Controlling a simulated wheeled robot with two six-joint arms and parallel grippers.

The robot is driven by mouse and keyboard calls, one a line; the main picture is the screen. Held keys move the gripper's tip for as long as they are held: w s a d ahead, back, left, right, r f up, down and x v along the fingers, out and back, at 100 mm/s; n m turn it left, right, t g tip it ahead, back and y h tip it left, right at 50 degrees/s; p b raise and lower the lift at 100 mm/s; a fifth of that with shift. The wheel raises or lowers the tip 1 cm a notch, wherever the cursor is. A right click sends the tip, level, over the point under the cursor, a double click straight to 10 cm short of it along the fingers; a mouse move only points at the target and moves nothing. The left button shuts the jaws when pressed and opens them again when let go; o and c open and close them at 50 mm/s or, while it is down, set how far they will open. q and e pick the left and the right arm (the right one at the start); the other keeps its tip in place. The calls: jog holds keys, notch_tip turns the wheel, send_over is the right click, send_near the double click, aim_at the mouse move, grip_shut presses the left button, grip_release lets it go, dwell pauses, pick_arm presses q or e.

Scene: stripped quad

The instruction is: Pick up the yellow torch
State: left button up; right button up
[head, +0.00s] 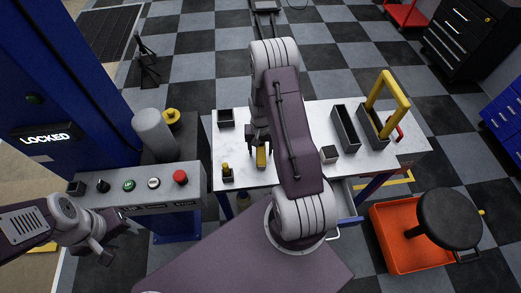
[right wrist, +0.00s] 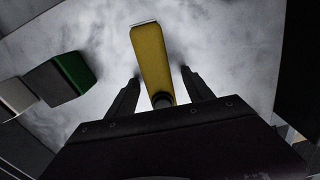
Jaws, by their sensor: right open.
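The yellow torch (right wrist: 150,58) lies on the pale worktop in the right wrist view, tapering towards a dark end near my palm. My right gripper (right wrist: 160,78) is open, with one finger on each side of the torch and a visible gap on both sides. In the head view, a yellow piece of the torch (head: 261,157) shows below my right gripper (head: 259,141); my arm hides part of the area. My left gripper (head: 106,252) is at the lower left, away from the table, and its jaw opening is unclear.
The white table (head: 290,125) carries a dark box (head: 226,118), a small holder with a yellow-topped item (head: 227,172), a long dark bin (head: 346,128) and a yellow-handled tote (head: 374,127). A button console (head: 140,192) stands left. A green-ended block (right wrist: 72,72) lies left of the torch.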

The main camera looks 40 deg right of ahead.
jog(key=shift+s+r, duration=0.1)
jog(key=shift+s, duration=0.1)
jog(key=c, duration=1.3)
jog(key=shift+w, duration=0.1)
grip_shut()
